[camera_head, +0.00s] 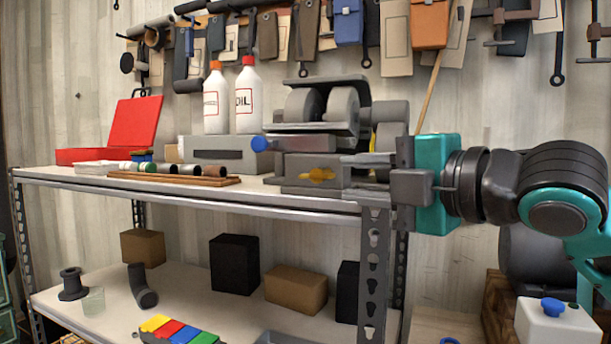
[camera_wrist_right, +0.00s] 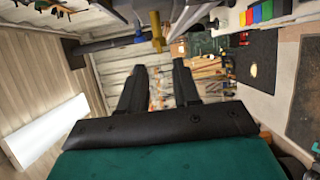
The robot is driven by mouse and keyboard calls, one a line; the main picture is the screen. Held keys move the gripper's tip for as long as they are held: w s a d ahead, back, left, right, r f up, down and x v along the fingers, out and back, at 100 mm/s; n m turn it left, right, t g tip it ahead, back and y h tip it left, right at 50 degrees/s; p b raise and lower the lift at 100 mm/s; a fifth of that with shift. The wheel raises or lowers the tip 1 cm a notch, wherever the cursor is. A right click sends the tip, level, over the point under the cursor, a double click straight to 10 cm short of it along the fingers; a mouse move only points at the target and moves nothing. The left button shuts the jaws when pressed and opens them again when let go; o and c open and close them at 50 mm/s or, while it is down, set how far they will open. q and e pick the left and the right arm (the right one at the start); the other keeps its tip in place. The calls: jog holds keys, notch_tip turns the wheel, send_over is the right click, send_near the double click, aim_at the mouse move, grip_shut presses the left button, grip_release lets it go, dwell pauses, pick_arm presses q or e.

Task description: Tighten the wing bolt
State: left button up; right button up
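A gold, wing-shaped bolt (camera_head: 318,175) sits on the front face of a grey clamp-like machine (camera_head: 300,160) on the bench top. A yellow part that looks like this bolt shows at the top of the right wrist view (camera_wrist_right: 157,30), beyond the fingertips. My right gripper (camera_head: 372,173) comes in from the right, level with the bolt and to its right. In the wrist view its two dark fingers (camera_wrist_right: 158,68) stand apart with nothing between them. The bolt and fingers do not touch, as far as I can see. My left gripper is not in view.
The bench top (camera_head: 250,190) also holds two white bottles (camera_head: 248,100), an open red box (camera_head: 130,125) and a wooden tray (camera_head: 175,178) of cylinders. A blue knob (camera_head: 260,143) juts from the machine's left. The upright post (camera_head: 374,270) stands below my gripper. Tools hang behind.

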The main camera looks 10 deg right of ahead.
aim_at(306, 175)
jog(key=x, duration=1)
jog(key=shift+d, duration=0.1)
grip_shut()
